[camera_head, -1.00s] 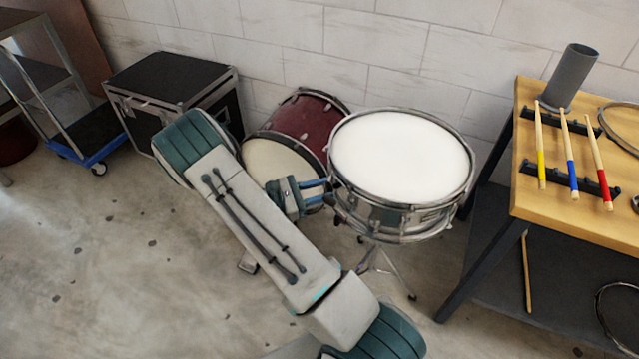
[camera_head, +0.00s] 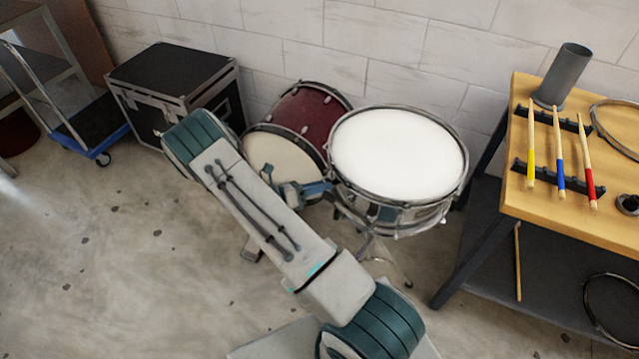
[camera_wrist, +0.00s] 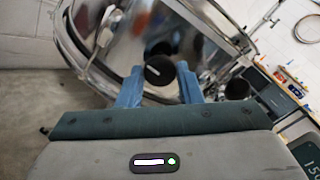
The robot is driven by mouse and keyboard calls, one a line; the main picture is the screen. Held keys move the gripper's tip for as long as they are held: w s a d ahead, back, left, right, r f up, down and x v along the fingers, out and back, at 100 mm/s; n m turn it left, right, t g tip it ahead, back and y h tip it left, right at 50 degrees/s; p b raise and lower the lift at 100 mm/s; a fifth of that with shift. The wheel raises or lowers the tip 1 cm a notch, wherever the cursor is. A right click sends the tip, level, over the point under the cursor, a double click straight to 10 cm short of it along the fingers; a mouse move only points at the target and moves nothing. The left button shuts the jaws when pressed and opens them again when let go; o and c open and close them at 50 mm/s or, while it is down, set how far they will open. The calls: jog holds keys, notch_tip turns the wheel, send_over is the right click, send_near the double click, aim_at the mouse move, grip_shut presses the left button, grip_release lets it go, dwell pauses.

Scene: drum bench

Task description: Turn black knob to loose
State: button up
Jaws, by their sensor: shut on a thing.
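The snare drum (camera_head: 398,155) with a white head stands on a stand in the head view. Its chrome shell (camera_wrist: 110,45) fills the upper part of the wrist view. The black knob (camera_wrist: 158,70) is on the shell, with a white line across its face, tilted a little. My gripper (camera_wrist: 160,82) has one blue finger on each side of the knob and is shut on it. In the head view my gripper (camera_head: 331,187) reaches the drum's left side, and the knob is hidden there.
A wooden bench (camera_head: 560,222) with coloured drumsticks (camera_head: 560,155) and a grey cylinder (camera_head: 565,75) is at right. A red bass drum (camera_head: 310,118) stands behind my arm. A black case (camera_head: 165,80) is at back left.

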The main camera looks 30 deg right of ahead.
jog(key=shift+f+n, duration=0.1)
jog(key=shift+n, duration=0.5)
jog(key=o, duration=1)
jog(key=a, duration=0.4)
jog(key=w+a, duration=0.1)
jog(key=a, duration=0.4)
jog(key=a+b, duration=0.1)
jog(key=a, duration=0.3)
jog(key=shift+w+a, duration=0.3)
jog(key=shift+a, duration=0.1)
